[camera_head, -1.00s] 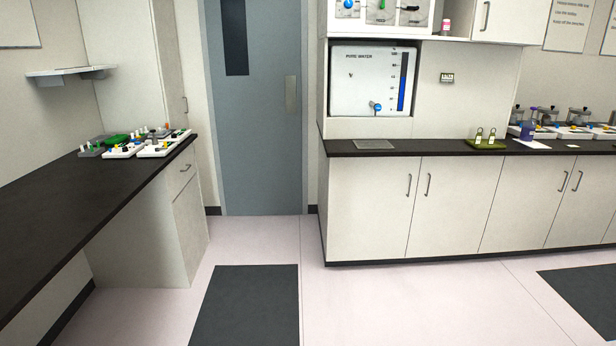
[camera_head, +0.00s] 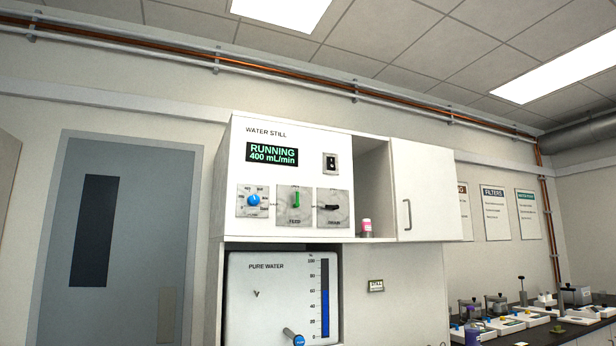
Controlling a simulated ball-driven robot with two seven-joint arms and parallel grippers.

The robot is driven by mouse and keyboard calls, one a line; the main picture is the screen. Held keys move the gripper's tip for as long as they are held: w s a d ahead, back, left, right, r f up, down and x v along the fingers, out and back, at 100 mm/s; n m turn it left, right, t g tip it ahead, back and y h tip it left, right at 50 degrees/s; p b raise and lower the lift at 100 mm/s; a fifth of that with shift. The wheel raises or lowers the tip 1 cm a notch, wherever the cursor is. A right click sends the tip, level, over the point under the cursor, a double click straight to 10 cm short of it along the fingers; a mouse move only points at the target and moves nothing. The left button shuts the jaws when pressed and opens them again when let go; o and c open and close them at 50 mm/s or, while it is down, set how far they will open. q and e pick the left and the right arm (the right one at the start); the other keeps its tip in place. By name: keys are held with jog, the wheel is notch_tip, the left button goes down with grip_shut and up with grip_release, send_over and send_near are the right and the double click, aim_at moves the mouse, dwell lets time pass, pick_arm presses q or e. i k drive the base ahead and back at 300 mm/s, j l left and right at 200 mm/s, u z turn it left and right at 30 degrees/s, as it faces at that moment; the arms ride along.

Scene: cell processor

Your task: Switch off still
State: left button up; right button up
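The water still (camera_head: 310,143) is a white panel in the wall cabinet, left of centre in the head view. Its green display (camera_head: 272,154) reads "RUNNING 400 mL/min". A small dark switch (camera_head: 330,164) sits to the right of the display. Below are a blue knob (camera_head: 254,200), a green handle labelled feed (camera_head: 296,199) and a black handle (camera_head: 332,207) whose label is hard to read. The green handle stands upright and the black one lies roughly sideways. Neither of my grippers shows in the view.
A pure water tank (camera_head: 275,295) with a level gauge and a blue-ended tap (camera_head: 294,337) is under the still. A pink bottle (camera_head: 366,228) stands on the open shelf at right. A grey door (camera_head: 130,240) is at left. Bench apparatus (camera_head: 500,323) stands at lower right.

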aim_at(331, 166)
jog(key=i+j+z, duration=0.25)
jog(key=i, duration=0.2)
jog(key=i+l+u, duration=0.1)
jog(key=i+l, duration=0.65)
jog(key=i+l+u, duration=0.15)
jog(key=i+l, duration=0.6)
jog(key=i+l+u, duration=0.15)
jog(key=i+l, duration=0.15)
jog(key=l, duration=0.2)
jog(key=i+l, duration=0.35)
jog(key=l, duration=0.15)
jog(key=i+l+u, duration=0.15)
jog(key=i+l, duration=0.15)
jog(key=l, duration=0.15)
